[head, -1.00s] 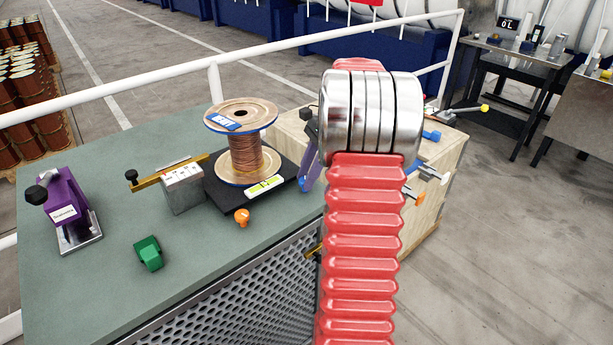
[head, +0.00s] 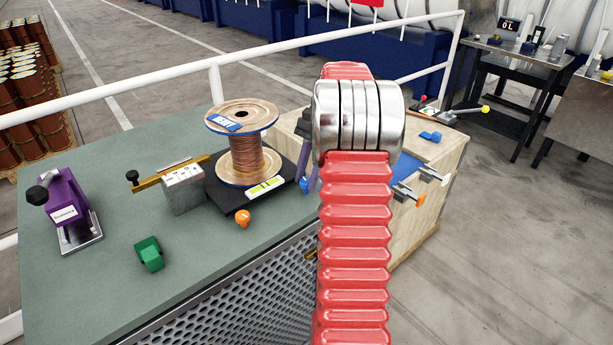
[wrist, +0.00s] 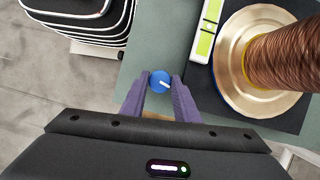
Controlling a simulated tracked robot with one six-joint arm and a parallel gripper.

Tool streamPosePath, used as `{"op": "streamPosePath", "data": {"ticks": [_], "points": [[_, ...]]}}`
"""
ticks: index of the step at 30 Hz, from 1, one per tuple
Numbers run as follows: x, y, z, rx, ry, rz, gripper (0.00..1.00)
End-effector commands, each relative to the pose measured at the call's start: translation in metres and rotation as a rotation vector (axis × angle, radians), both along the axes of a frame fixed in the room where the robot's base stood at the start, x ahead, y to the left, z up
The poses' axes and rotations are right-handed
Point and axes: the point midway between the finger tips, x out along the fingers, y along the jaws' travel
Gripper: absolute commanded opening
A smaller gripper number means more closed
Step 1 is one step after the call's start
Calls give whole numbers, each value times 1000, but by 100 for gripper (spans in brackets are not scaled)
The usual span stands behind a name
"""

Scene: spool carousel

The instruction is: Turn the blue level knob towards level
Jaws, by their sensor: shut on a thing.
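The blue level knob (wrist: 160,79) is between the two purple fingers of my gripper (wrist: 161,83) in the wrist view. The fingers are shut on its sides, and a white pointer mark on its top slants down to the right. In the head view a bit of the blue knob (head: 304,184) shows beside a purple finger, and my red arm hides the rest of my gripper. The spirit level (head: 266,186) with its yellow-green vial lies on the black plate by the copper wire spool (head: 243,150); it also shows in the wrist view (wrist: 205,45).
An orange knob (head: 243,217) sits at the plate's front corner. A green block (head: 149,254), a purple clamp device (head: 68,210) and a grey block with a brass bar (head: 182,188) stand on the green bench (head: 110,290). A wooden crate (head: 425,215) stands right of the bench.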

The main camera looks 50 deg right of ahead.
Motion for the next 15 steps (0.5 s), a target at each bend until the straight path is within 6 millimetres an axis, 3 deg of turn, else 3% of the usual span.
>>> {"op": "streamPosePath", "data": {"ticks": [3, 4, 11, 15], "points": [[1, -2, 1, -7, -7, -3, 5], [1, -2, 1, -7, -7, -3, 29], [1, -1, 1, -4, -5, -2, 45], [2, 0, 0, -3, -5, -1, 46]]}}
